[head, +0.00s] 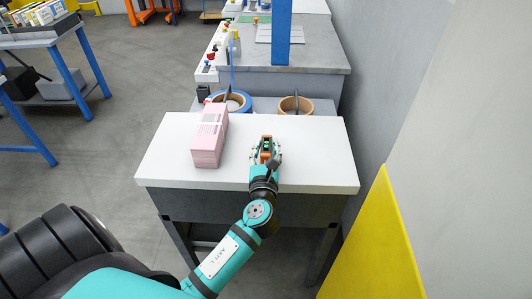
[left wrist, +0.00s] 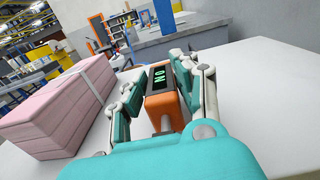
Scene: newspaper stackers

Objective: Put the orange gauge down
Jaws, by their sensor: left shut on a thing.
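The orange gauge (left wrist: 158,103) has a black face with green characters and sits between the fingers of my left gripper (left wrist: 163,95) in the left wrist view. In the head view the gauge (head: 266,145) is small, at the tip of my left gripper (head: 266,150), over the white tabletop (head: 315,155). The left gripper is shut on the gauge. I cannot tell whether the gauge touches the tabletop. The fingers hide parts of its sides. My right gripper is not in view.
A pink stack of papers (head: 208,142) lies on the tabletop to the left of the gauge. A blue tape roll (head: 236,101) and a brown one (head: 296,105) are behind the table. The tabletop's right part is clear. A yellow panel (head: 375,245) stands at the right.

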